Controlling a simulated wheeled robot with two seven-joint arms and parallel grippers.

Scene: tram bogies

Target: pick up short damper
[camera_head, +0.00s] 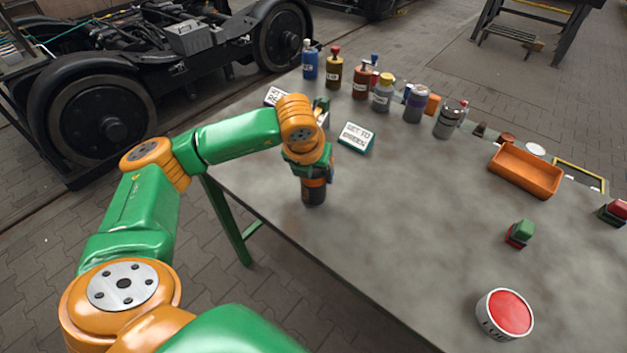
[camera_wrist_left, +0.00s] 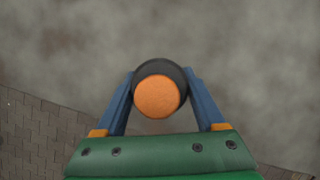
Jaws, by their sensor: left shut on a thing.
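My left gripper (camera_head: 315,178) points down over the left edge side of the grey table. It is shut on a short dark cylinder with an orange top, which looks like the short damper (camera_head: 314,193). In the left wrist view the damper (camera_wrist_left: 157,95) shows as an orange disc with a dark rim. The two blue fingers of the left gripper (camera_wrist_left: 160,92) touch it on both sides. I cannot tell whether the damper's foot still rests on the table. My right gripper is in no view.
The grey table (camera_head: 400,230) has bare room in its middle. Several bottles (camera_head: 384,93) stand along the far edge. A green sign (camera_head: 356,137) stands close behind the gripper. An orange tray (camera_head: 525,170), a green button (camera_head: 520,233) and a large red button (camera_head: 504,314) are on the right.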

